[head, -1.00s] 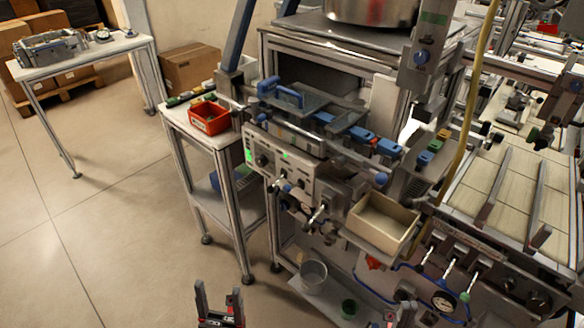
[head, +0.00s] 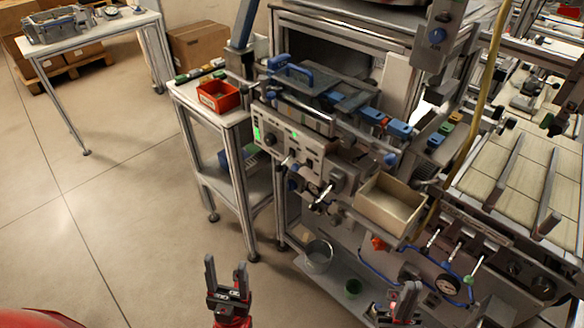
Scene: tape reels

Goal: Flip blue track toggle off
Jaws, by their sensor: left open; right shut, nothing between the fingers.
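The machine's front carries a grey control panel (head: 292,146) with green lights, dark knobs and small switches. Several white-tipped levers (head: 434,238) stand on a lower panel at the right, near a round gauge and blue tubing. Blue blocks (head: 398,128) sit along the rail above the panel. I cannot tell which lever or switch is the blue track toggle. My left gripper (head: 226,265) is open and empty, over the floor left of the machine. My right gripper (head: 409,291) is shut and empty, low in front of the machine, below the levers.
A cream open bin (head: 390,208) juts out below the rail. A red bin (head: 218,96) stands on the side table at left. A metal bucket (head: 318,256) and a green cup (head: 352,287) sit on the low shelf. The floor (head: 120,210) at left is clear.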

